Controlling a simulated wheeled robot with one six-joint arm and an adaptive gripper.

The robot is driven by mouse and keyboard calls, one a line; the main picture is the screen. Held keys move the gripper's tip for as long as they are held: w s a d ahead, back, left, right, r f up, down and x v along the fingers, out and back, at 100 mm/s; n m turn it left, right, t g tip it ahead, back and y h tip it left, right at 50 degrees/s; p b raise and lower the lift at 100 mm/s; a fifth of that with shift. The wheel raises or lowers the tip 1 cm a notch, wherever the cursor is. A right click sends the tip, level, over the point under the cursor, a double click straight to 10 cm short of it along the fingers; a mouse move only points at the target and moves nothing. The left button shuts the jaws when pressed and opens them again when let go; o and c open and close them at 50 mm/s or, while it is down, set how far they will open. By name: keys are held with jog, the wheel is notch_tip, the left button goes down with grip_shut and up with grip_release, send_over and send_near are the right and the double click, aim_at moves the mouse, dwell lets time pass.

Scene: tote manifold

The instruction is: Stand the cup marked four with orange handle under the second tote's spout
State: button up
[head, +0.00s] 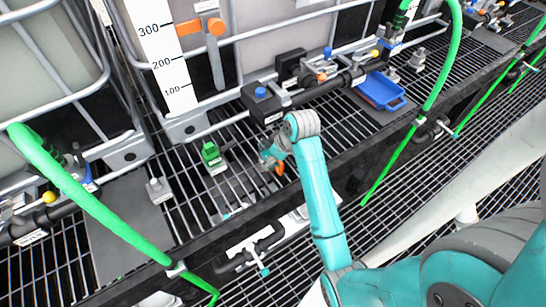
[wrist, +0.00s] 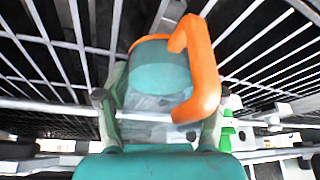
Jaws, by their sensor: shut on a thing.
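The clear cup with an orange handle (wrist: 200,75) is between my gripper's fingers in the wrist view, with the handle on the right. A teal area shows in the cup; I cannot read a mark on it. My gripper (wrist: 158,115) is shut on the cup. In the head view my gripper (head: 270,157) is over the grating, in front of a black spout (head: 265,103) with a blue cap. The orange handle (head: 279,169) peeks out beside it. The cup is mostly hidden there, and I cannot tell whether it touches the grating.
A green object (head: 213,157) stands left of my gripper, and a grey one (head: 158,190) farther left. A blue tray (head: 382,91) lies to the right. Green hoses (head: 95,205) cross the grating. The tote (head: 280,40) in its metal cage stands behind the spout.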

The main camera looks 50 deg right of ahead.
jog(key=o, duration=1.4)
jog(key=shift+f, duration=0.1)
